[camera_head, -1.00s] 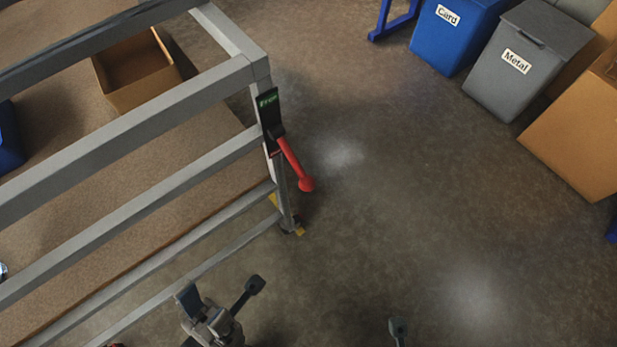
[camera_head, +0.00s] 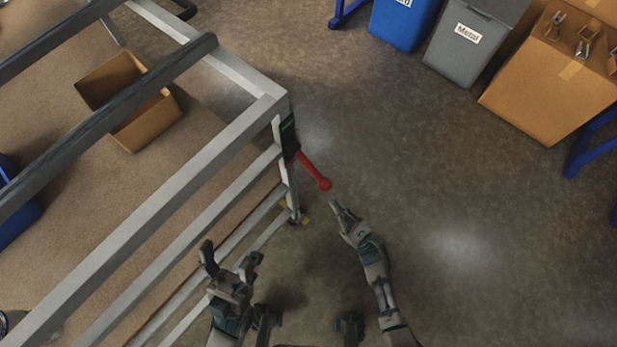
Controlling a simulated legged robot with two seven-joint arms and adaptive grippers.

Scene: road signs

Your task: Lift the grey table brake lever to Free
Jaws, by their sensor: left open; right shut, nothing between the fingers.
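The grey table (camera_head: 165,190) is an open metal frame at the left. Its brake lever (camera_head: 315,172) is red with a round knob and slants down to the right from a dark plate (camera_head: 288,135) on the corner post. My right gripper (camera_head: 336,207) is shut and empty, just below the knob, with what looks like a small gap between them. My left gripper (camera_head: 230,255) is open and empty, in front of the table's lower rails, away from the lever.
An open cardboard box (camera_head: 135,95) shows through the frame. A blue bin (camera_head: 402,22), a grey bin labelled Metal (camera_head: 465,45) and a large cardboard box (camera_head: 545,85) stand at the upper right. The floor right of the lever is clear.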

